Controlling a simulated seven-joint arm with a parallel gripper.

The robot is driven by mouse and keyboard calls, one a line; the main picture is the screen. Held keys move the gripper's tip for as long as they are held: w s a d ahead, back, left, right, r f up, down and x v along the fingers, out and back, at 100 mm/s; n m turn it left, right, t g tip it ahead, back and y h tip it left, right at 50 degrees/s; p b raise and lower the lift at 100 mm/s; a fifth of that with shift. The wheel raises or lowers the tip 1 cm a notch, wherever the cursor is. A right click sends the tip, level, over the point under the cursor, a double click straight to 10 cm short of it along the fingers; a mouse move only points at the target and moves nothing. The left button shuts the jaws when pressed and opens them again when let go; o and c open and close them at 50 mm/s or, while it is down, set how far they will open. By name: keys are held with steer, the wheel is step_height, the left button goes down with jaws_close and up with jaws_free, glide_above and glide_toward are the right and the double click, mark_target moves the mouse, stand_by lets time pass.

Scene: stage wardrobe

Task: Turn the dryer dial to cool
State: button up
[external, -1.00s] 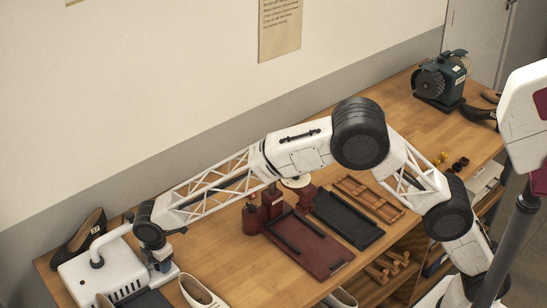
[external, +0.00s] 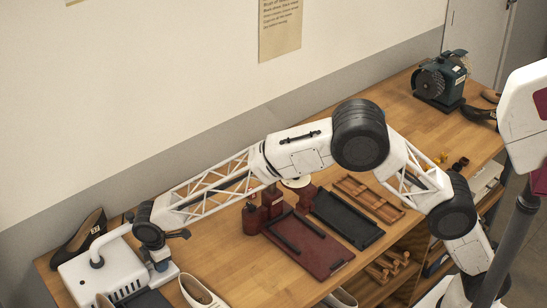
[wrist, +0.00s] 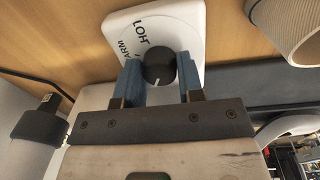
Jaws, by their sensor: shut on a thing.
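In the wrist view, the dryer dial is a black round knob (wrist: 158,68) with a white pointer line on it, on a white plate (wrist: 190,22) printed with upside-down lettering for HOT and part of WARM. The pointer is toward the lower side of the picture, away from those two words. No cool mark is visible. My gripper (wrist: 159,76) has its blue fingers shut on the knob, one on each side. In the external view, my gripper (external: 160,264) is low beside the white dryer (external: 88,278), and the dial is hidden.
A black shoe (external: 80,238) stands behind the dryer and a pale shoe (external: 200,293) to its right. Red bottles (external: 254,219), a maroon tray (external: 310,245) and a dark tray (external: 347,218) lie farther right. A green grinding machine (external: 440,82) stands at the far end.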

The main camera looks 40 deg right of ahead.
steer(key=m, duration=0.7)
stand_by(0.4)
steer(key=o, duration=0.9)
steer(key=shift+s+a+r, duration=0.1)
steer(key=shift+r, duration=1.85)
steer(key=shift+s+a+r, duration=0.1)
steer(key=shift+r, duration=1.85)
steer(key=shift+d, duration=0.1)
